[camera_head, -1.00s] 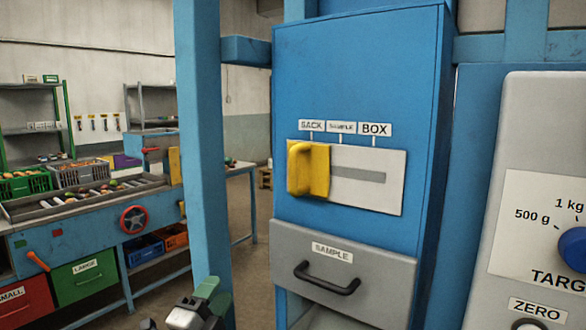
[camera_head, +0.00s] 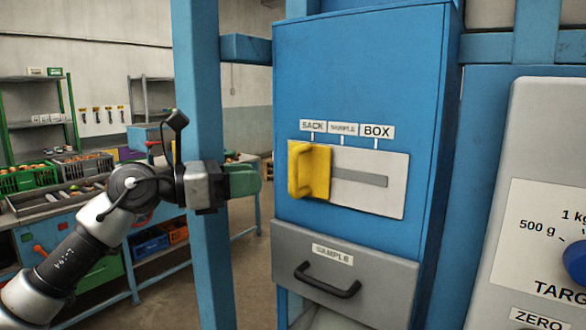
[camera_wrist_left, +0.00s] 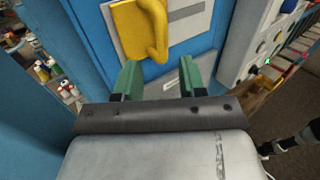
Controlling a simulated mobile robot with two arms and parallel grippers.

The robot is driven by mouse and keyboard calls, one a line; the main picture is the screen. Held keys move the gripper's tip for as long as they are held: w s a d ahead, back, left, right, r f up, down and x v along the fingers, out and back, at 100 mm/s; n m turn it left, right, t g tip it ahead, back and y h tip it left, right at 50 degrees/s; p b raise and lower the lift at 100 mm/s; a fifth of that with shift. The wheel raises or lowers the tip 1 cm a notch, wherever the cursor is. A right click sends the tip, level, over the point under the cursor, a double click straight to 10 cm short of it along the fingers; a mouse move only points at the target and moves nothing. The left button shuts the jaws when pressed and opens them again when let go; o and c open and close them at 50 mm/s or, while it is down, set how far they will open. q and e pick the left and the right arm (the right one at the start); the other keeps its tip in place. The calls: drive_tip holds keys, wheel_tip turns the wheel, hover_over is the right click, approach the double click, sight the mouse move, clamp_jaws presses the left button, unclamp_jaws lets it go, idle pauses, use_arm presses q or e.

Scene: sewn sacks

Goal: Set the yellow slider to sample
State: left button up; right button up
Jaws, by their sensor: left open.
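The yellow slider (camera_head: 311,170) has a raised handle and sits at the left end of a slot in a white plate (camera_head: 385,192) on the blue cabinet. It is under the SACK label (camera_head: 312,125); the SAMPLE label (camera_head: 343,128) is to its right, then BOX (camera_head: 377,131). My left gripper (camera_head: 250,181) is left of the slider, apart from it, green fingers pointing towards the cabinet. In the left wrist view its fingers (camera_wrist_left: 160,78) are spread and empty, with the slider (camera_wrist_left: 141,28) ahead of them. My right gripper is not in view.
A grey drawer (camera_head: 385,272) marked SAMPLE with a black handle (camera_head: 327,281) is below the slider. A blue post (camera_head: 198,80) stands left of the cabinet, close to my left arm. A grey panel with a blue knob (camera_head: 575,259) is at the right.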

sight(293, 187)
use_arm(q)
drive_tip(key=p+x, duration=0.3)
drive_tip(key=x, duration=0.4)
drive_tip(key=shift+d+r, duration=0.1)
drive_tip(key=shift+d, duration=0.2)
drive_tip(key=shift+w+d, duration=0.25)
drive_tip(key=shift+d, duration=0.15)
clamp_jaws()
